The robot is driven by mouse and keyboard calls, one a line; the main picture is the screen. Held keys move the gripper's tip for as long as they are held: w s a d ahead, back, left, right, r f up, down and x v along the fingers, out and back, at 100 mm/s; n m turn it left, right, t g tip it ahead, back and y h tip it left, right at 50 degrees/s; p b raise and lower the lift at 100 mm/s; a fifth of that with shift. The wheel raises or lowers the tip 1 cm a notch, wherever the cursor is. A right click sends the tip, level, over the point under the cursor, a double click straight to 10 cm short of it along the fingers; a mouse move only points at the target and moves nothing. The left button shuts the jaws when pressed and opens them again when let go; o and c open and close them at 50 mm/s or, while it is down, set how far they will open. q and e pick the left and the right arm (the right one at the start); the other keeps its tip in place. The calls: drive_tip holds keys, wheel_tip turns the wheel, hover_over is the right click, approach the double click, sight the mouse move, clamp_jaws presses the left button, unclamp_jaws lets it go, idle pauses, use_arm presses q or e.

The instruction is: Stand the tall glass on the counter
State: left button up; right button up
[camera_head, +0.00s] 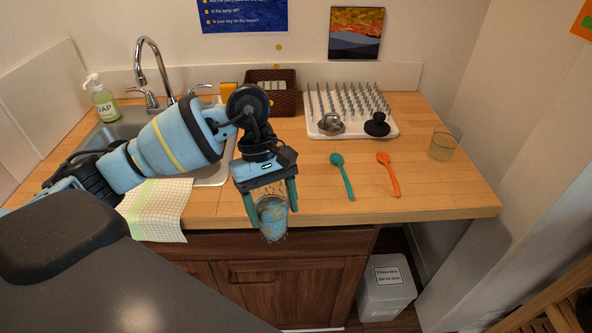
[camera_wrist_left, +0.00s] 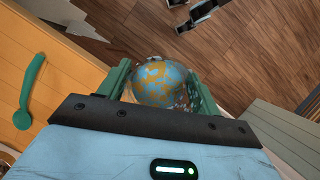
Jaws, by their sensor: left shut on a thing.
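My left gripper (camera_head: 267,198) is shut on a blue and orange patterned glass (camera_head: 272,217). The glass hangs between the green fingers at the counter's front edge, with the dark cabinet front behind its lower part. In the left wrist view the glass (camera_wrist_left: 160,82) sits between the fingers (camera_wrist_left: 162,88), with wooden floor beyond it. Its exact tilt is hard to tell. The wooden counter (camera_head: 335,205) runs behind and to the right of the gripper. My right gripper is not in view.
A teal spoon (camera_head: 343,176) and an orange spoon (camera_head: 389,174) lie right of the gripper. A clear tumbler (camera_head: 443,146) stands at the far right. A white drying rack (camera_head: 350,128) is behind. A checked cloth (camera_head: 157,208) hangs over the edge at left, by the sink.

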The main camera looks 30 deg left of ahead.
use_arm(q)
drive_tip(key=a+r+n+t, duration=0.1)
drive_tip(key=n, duration=0.2)
drive_tip(key=w+a+r+n+t, duration=0.1)
drive_tip(key=n, duration=0.2)
drive_tip(key=a+r+n+t, duration=0.1)
drive_tip(key=a+n, duration=0.1)
drive_tip(key=n, duration=0.1)
drive_tip(key=shift+w+r+n+t+h+b, duration=0.2)
drive_tip(key=shift+n+t+h+b, duration=0.1)
drive_tip(key=shift+t, duration=0.1)
drive_tip(key=shift+w+a+r+n+t, duration=0.1)
drive_tip(key=shift+a+r+n+t, duration=0.25)
drive_tip(key=shift+n, duration=0.5)
drive_tip(key=shift+w+a+r+n+t, duration=0.1)
drive_tip(key=shift+a+r+n+t, duration=0.25)
drive_tip(key=shift+n, duration=0.5)
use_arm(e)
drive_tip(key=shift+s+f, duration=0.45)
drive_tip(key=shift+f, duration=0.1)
use_arm(q)
drive_tip(key=shift+d, duration=0.1)
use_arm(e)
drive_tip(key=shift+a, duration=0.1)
